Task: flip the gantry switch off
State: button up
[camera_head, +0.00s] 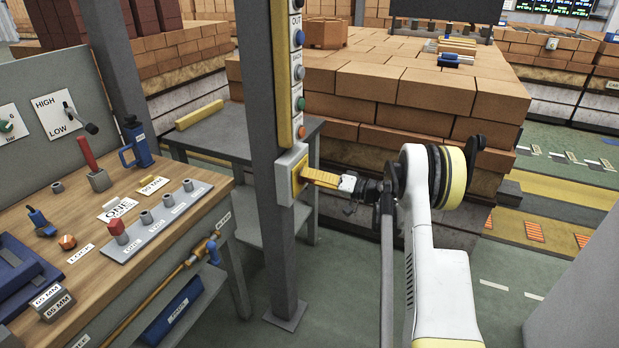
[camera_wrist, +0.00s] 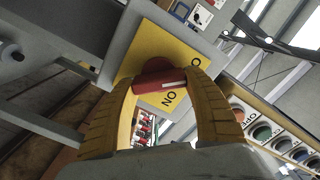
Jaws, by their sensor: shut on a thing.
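The gantry switch is a red rotary handle (camera_wrist: 150,82) on a yellow plate in a grey box. The box (camera_head: 284,190) is mounted on the grey post in the head view. My gripper (camera_head: 304,176) reaches it from the right, and its orange fingers cover the handle there. In the wrist view my gripper (camera_wrist: 162,84) has a finger on each side of the handle and is shut on it. A white mark shows on the handle's right part. "ON" is readable upside down beside the handle. Another label is partly hidden by the right finger.
A yellow button strip (camera_head: 284,70) runs up the post (camera_head: 281,250) above the switch. A wooden workbench (camera_head: 190,220) with tools and labelled blocks stands left. Brick stacks (camera_head: 400,85) stand behind my arm. Green floor (camera_head: 500,270) is open at right.

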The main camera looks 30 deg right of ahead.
jog(key=shift+n, duration=0.4)
jog(key=o, duration=1.2)
jog(key=v, duration=1.2)
